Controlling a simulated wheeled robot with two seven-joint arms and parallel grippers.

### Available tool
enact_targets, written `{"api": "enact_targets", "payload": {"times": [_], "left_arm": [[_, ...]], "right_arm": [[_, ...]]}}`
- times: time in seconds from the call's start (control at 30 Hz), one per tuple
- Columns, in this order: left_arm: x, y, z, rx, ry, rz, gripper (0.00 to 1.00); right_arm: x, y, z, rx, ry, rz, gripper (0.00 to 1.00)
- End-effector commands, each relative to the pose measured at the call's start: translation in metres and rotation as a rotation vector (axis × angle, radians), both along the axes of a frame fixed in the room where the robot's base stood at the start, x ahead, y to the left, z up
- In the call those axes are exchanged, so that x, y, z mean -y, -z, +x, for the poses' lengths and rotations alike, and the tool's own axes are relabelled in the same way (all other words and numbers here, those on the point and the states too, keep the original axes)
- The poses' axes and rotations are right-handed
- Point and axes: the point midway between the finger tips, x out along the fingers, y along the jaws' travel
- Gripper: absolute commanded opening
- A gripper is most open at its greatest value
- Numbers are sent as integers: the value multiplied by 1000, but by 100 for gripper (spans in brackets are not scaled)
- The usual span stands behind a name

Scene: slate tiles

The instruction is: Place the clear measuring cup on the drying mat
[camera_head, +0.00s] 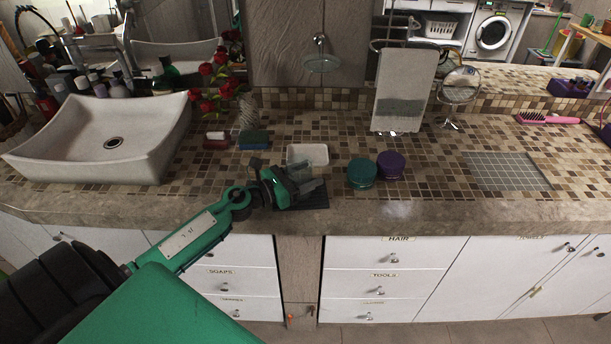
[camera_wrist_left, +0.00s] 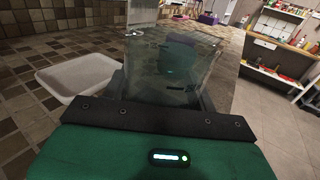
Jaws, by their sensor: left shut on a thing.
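The clear measuring cup (camera_wrist_left: 176,68) is a see-through grey vessel with dark marks, and it stands between my left gripper's fingers in the left wrist view. My left gripper (camera_head: 298,186) is shut on it above the counter's front part. In the head view the cup (camera_head: 313,187) shows faintly beside the fingers. My right gripper is not in view.
A white tray (camera_head: 308,154) lies just behind the gripper. A green round container (camera_head: 361,173) and a purple one (camera_head: 391,164) stand to the right. A grey grid panel (camera_head: 508,171) lies farther right. The sink (camera_head: 105,135) is at left. The counter's front edge is close.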

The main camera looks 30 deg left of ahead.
Motion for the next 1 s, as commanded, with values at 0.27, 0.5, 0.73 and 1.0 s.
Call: {"api": "enact_targets", "payload": {"times": [0.27,0.5,0.73,1.0], "left_arm": [[0,3,0,0,0,0,60],[0,2,0,0,0,0,80],[0,-1,0,0,0,0,80],[-13,4,-29,-2,1,2,80]], "right_arm": [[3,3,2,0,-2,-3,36],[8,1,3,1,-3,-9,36],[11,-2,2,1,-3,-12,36],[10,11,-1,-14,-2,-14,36]]}}
